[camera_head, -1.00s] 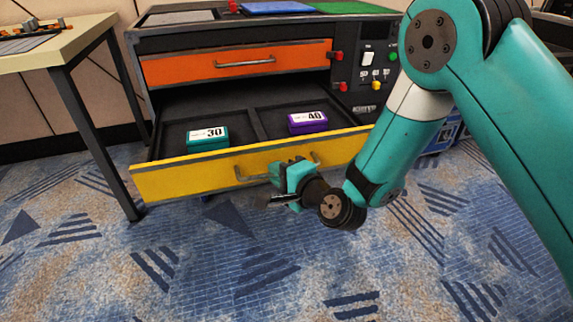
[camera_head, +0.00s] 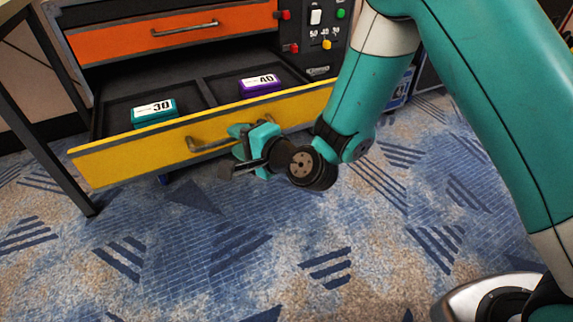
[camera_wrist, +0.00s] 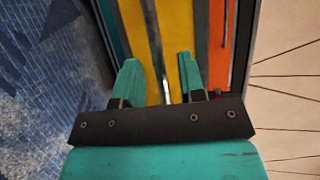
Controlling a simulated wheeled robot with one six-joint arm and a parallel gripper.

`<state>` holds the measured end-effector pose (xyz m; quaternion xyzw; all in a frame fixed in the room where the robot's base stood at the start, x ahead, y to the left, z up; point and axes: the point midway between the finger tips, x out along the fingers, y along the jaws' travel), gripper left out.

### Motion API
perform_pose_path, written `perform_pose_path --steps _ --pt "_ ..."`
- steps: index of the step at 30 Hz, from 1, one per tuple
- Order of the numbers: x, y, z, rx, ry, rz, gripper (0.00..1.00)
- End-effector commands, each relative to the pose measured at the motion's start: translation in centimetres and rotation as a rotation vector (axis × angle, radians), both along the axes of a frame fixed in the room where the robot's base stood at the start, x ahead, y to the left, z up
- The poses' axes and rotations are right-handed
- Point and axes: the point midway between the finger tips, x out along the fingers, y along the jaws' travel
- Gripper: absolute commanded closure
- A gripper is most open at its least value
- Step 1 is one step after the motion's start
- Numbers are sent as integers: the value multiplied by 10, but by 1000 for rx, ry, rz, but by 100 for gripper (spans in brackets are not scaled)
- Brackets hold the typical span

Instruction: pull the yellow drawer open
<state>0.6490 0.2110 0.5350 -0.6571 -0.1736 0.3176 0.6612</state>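The yellow drawer (camera_head: 130,166) stands pulled out of the cabinet, its inside showing from above. Its grey bar handle (camera_head: 205,144) runs along the front, partly hidden behind my gripper (camera_head: 239,150). In the wrist view, the two teal fingers of my gripper (camera_wrist: 158,70) are apart, one on each side of the handle (camera_wrist: 154,45). There are gaps between the bar and both fingers. I cannot tell whether either finger touches the handle.
Inside the drawer lie a teal box (camera_head: 154,115) marked 30 and a purple box (camera_head: 260,84) marked 40. A shut orange drawer (camera_head: 165,33) is above, with a switch panel (camera_head: 316,40) beside it. A table leg (camera_head: 50,160) stands at left. The carpet (camera_head: 220,260) in front is clear.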

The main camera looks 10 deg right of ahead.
Motion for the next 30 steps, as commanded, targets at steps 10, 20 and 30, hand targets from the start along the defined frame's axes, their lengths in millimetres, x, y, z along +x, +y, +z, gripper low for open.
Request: perform_pose_path --steps 10,20,30 --pt "-45 -41 3 1 -4 -4 63" --pt "-66 -54 10 0 -10 12 63" --pt "-79 -67 12 0 -14 17 63"
